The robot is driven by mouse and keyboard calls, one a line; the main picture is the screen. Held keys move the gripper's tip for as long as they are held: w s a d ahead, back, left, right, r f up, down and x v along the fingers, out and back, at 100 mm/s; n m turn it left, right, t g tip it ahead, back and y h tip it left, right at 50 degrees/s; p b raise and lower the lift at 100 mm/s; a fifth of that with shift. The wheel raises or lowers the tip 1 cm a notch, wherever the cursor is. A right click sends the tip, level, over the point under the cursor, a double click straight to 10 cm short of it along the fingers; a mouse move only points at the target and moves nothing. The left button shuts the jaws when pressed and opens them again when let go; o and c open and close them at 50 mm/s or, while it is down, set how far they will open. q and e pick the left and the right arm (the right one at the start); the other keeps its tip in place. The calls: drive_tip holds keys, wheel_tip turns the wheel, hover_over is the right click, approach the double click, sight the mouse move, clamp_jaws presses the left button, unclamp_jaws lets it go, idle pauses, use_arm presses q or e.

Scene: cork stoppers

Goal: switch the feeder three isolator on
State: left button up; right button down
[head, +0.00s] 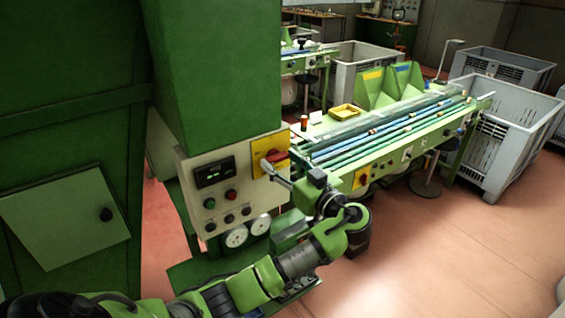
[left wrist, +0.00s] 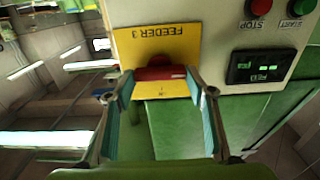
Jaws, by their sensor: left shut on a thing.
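The feeder three isolator is a red rotary handle (head: 277,156) on a yellow plate (head: 258,145), at the upper right of the pale control panel (head: 205,172). In the left wrist view, the plate (left wrist: 185,42) reads "FEEDER 3" upside down, and the red handle (left wrist: 160,73) lies level across the picture. My left gripper (head: 269,166) is at the handle. In the left wrist view, its fingers (left wrist: 160,82) stand at either end of the handle and are shut on it. Part of the handle and its markings are hidden. My right gripper is not in view.
The panel also has a lit display (head: 214,173), buttons and dials (head: 236,236). A green machine body (head: 215,70) rises above it. A green sorting table (head: 385,130) with blue rails stands to the right, near grey crates (head: 505,135). The floor at lower right is clear.

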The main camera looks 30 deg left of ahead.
use_arm(q)
drive_tip(key=shift+f+m+b, duration=0.15)
drive_tip(key=shift+m+b, duration=0.25)
drive_tip(key=shift+b, duration=0.35)
drive_tip(key=shift+m+b, duration=0.65)
drive_tip(key=shift+m, duration=0.05)
drive_tip(key=shift+m+b, duration=0.35)
drive_tip(key=shift+m, duration=0.55)
drive_tip(key=shift+w+m, duration=0.1)
drive_tip(key=shift+m, duration=0.8)
drive_tip(key=m, duration=0.4)
drive_tip(key=shift+r+m, duration=0.2)
drive_tip(key=shift+m, duration=0.1)
drive_tip(key=m+p, duration=0.2)
drive_tip(key=m, duration=0.2)
drive_tip(key=shift+w+d, duration=0.1)
drive_tip(key=shift+m+p, duration=0.55)
drive_tip(key=shift+m, duration=1.15)
drive_tip(key=shift+f, duration=0.1)
